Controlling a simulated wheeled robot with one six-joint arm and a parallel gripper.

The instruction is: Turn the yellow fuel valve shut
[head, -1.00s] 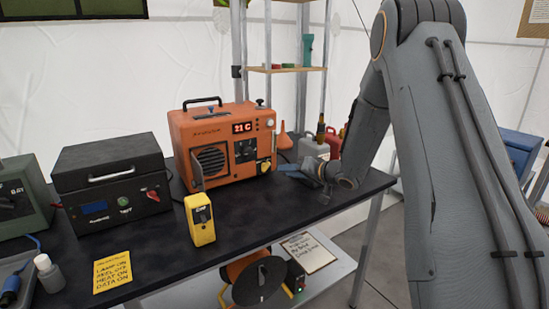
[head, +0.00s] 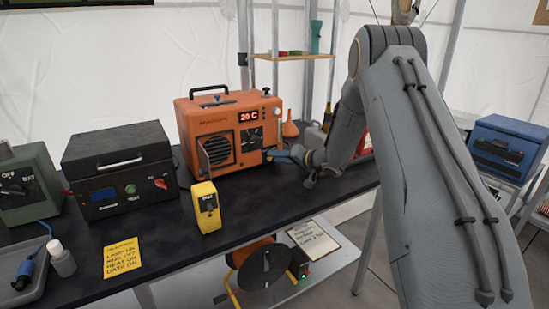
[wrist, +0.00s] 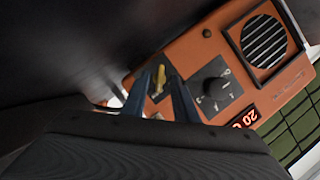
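The orange heater (head: 225,108) stands on the black table, its red display reading 20 C. In the wrist view its front (wrist: 195,50) appears rotated, with a black dial (wrist: 215,88) beside the valve. The yellow fuel valve (wrist: 161,72) is a small handle on a dark plate, seen between my fingertips. My gripper (wrist: 158,84) is open, with its two blue fingers apart on either side of the valve in this view. I cannot tell whether they touch it. In the head view my gripper (head: 282,155) is at the heater's lower right front, and the valve is hidden there.
A yellow handheld device (head: 206,208) stands in front of the heater. A black box (head: 118,168) and a green battery unit (head: 25,185) stand to the left. A yellow note (head: 122,258) lies at the table's front. An orange cone (head: 290,130) stands behind my gripper.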

